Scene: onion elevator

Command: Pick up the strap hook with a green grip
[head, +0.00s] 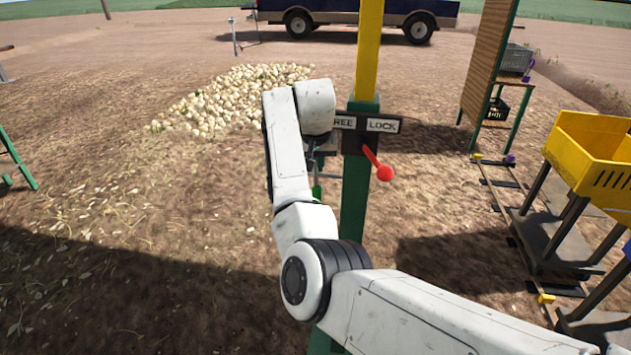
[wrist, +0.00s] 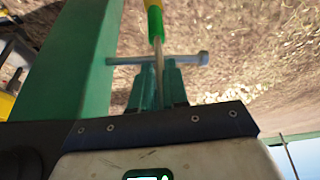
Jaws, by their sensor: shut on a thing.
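The strap hook with a green grip (wrist: 155,24) shows at the top of the wrist view, with yellow beyond the green. Its thin metal shaft runs down between the fingers of my gripper (wrist: 160,78), which are shut on it. A grey peg (wrist: 188,58) sticks out from the green post (wrist: 75,60) and crosses by the fingertips. I cannot tell whether the hook still touches the peg. In the head view a bit of the green grip (head: 317,190) hangs below my arm's end, left of the post. The fingers are mostly hidden there.
The post carries a FREE/LOCK plate (head: 382,125) and a red-knobbed lever (head: 384,173) close right of my arm. An onion heap (head: 225,103) lies behind left. A yellow bin (head: 588,150) stands right. The ground at left is open.

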